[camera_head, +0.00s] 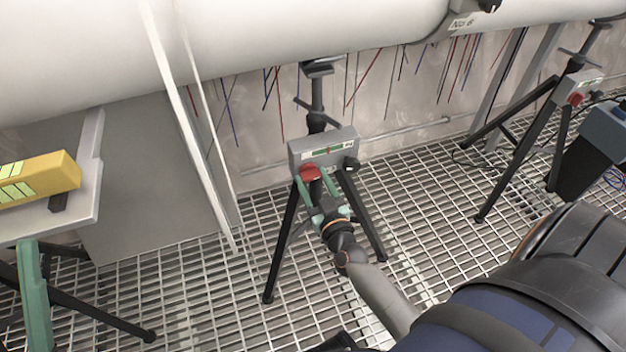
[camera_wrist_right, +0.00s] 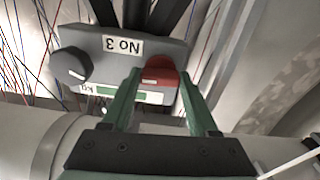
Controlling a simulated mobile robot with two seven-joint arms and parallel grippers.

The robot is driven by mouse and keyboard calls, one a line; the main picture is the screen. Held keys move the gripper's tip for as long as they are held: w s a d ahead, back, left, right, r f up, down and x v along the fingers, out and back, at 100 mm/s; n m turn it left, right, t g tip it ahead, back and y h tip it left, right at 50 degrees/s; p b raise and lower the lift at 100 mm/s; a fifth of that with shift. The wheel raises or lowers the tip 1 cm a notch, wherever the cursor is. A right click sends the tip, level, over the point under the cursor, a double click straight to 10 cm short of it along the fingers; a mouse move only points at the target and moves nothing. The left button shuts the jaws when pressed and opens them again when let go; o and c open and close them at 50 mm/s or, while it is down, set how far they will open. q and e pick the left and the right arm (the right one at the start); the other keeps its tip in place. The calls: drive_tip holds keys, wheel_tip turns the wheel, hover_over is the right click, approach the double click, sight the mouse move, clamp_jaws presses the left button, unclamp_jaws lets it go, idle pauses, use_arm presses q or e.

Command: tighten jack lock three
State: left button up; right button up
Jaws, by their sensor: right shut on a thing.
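The jack labelled No 3 has a grey box (camera_head: 302,150) on a black tripod under the big pipe. A red lock knob (camera_head: 309,171) is on its front; it shows in the wrist view as the red knob (camera_wrist_right: 160,71). A black dial knob (camera_head: 351,163) is at its right end, also in the wrist view (camera_wrist_right: 70,65). A green gauge strip with a red mark is on the box. My right gripper (camera_head: 311,181) is shut on the red knob, its green fingers on either side in the wrist view (camera_wrist_right: 160,84). My left gripper is out of view.
A large white pipe (camera_head: 270,40) runs overhead. A second jack (camera_head: 575,88) stands at right. A table with a yellow case (camera_head: 35,180) is at left. Thin white posts (camera_head: 190,120) stand left of the jack. The floor is steel grating (camera_head: 200,300).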

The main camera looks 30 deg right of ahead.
drive_tip(key=c, duration=0.5)
drive_tip(key=shift+c, duration=0.2)
drive_tip(key=shift+m, duration=0.3)
drive_tip(key=m+p, duration=0.1)
drive_tip(key=m, duration=0.1)
drive_tip(key=shift+r+m, duration=0.1)
drive_tip(key=shift+m, duration=0.3)
drive_tip(key=m+p, duration=0.1)
drive_tip(key=m, duration=0.3)
drive_tip(key=shift+w+m, duration=0.1)
drive_tip(key=shift+m, duration=0.2)
drive_tip(key=m, duration=1)
drive_tip(key=shift+m, duration=0.3)
